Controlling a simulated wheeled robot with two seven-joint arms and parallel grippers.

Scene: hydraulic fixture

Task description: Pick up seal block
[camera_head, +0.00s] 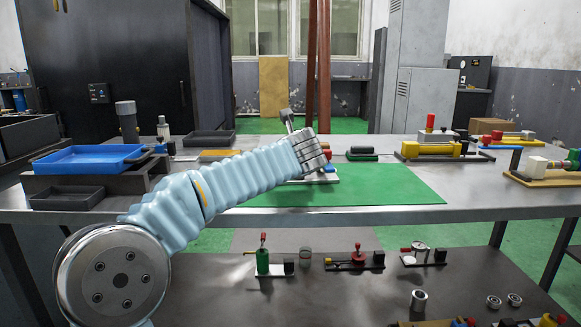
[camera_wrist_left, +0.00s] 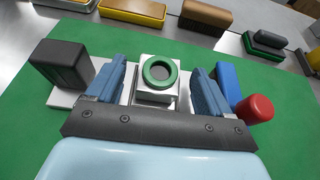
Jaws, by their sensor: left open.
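The seal block (camera_wrist_left: 155,92), which I take to be the white block with a green ring on its face, stands in the middle of the left wrist view. It sits on a white base plate (camera_wrist_left: 62,99) on a green mat (camera_wrist_left: 28,130). My left gripper (camera_wrist_left: 158,78) is open, with one blue finger on each side of the block. A gap shows on both sides. In the head view my left arm reaches over the table to the fixture and its hand (camera_head: 312,152) hides most of it. My right gripper is not in view.
A black block (camera_wrist_left: 62,64) stands left of the fingers; a blue part (camera_wrist_left: 229,80) and red cylinder (camera_wrist_left: 255,108) stand close on the right. A blue tray (camera_head: 85,158) is at the table's left. The mat's right part is clear.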

